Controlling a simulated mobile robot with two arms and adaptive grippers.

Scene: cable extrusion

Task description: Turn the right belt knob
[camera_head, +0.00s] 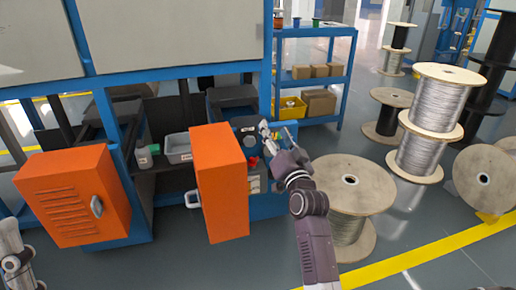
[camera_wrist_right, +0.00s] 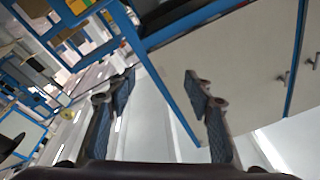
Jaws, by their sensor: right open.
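My right gripper (camera_head: 277,132) is raised in front of the blue machine, its fingers apart and nothing between them. In the right wrist view the open fingers (camera_wrist_right: 160,88) frame empty space, with the floor and machine panels beyond. The right belt knob cannot be told apart at this size, and the gripper partly covers the panel.
An open orange cabinet door (camera_head: 220,182) stands just left of my right arm. Another orange door (camera_head: 73,196) is farther left. A wooden cable spool (camera_head: 350,186) stands close on the right. A blue shelf (camera_head: 311,78) holds boxes behind.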

